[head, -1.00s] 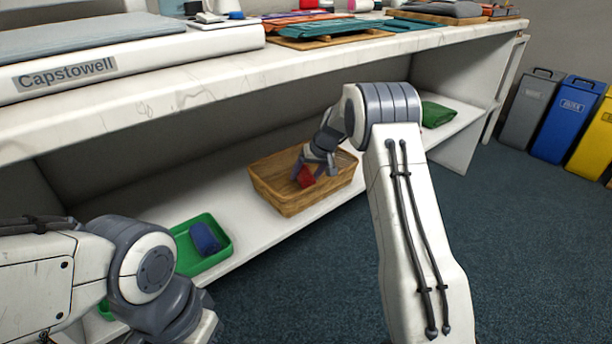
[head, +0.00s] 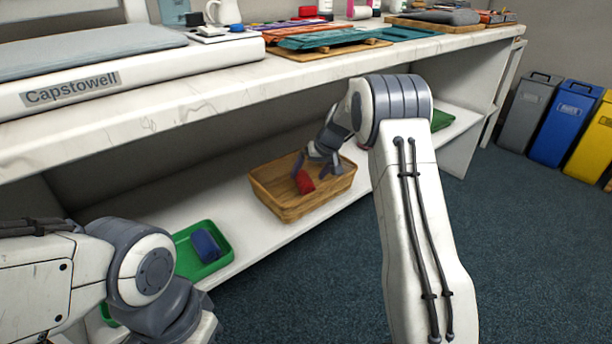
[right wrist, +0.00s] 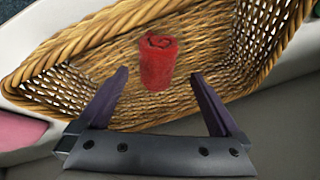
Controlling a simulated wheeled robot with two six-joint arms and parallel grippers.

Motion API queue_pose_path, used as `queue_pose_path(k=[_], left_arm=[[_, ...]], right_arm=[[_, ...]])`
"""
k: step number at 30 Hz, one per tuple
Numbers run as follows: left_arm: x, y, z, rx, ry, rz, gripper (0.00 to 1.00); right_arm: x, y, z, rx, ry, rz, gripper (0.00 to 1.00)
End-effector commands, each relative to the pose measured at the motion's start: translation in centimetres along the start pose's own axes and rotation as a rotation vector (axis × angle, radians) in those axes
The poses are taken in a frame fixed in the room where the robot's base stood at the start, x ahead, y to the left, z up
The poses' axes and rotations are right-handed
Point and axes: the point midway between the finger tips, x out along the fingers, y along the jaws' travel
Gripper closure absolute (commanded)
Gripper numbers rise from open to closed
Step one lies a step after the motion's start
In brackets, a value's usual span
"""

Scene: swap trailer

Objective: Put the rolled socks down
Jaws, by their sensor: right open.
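The red rolled socks (head: 304,182) lie in the wicker basket (head: 283,210) on the lower shelf. In the right wrist view the roll (right wrist: 158,64) rests on the floor of the basket (right wrist: 85,52), its spiral end showing. My right gripper (head: 322,165) is over the basket's back right part. In the right wrist view its two fingers (right wrist: 159,95) are spread apart with nothing between them, and the socks are clear of both fingertips. My left arm is at the lower left of the head view, and its gripper fingers are not in view.
A green tray (head: 216,263) with a blue roll (head: 206,245) stands on the shelf left of the basket. A green cloth (head: 441,119) lies on the shelf at right. The worktop (head: 200,95) overhangs the shelf. Bins stand at far right.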

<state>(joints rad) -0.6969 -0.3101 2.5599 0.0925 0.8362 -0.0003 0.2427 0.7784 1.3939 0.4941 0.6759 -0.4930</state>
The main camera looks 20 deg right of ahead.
Motion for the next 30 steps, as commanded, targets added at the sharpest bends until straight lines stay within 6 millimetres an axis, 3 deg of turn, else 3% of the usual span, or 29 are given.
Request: queue_pose_path(k=[1,7,23,26,30], left_arm=[[-0.8,0.1,0.0,0.0,0.0,0.0,1.0],[-1.6,0.1,-0.1,0.0,0.0,0.0,1.0],[-1.6,0.1,-0.1,0.0,0.0,0.0,1.0],[-1.3,0.1,-0.1,0.0,0.0,0.0,1.0],[-0.5,0.0,0.0,0.0,0.0,0.0,1.0]], right_arm=[[-1.4,-0.1,-0.2,0.001,0.001,0.001,0.0],[-3.5,0.0,0.0,0.001,0.0,0.0,0.0],[-3.8,0.1,0.0,0.0,0.0,0.001,0.0],[-4.3,1.1,0.0,-0.002,0.006,0.017,0.0],[-7.2,5.3,0.2,-0.017,0.023,0.1,0.0]])
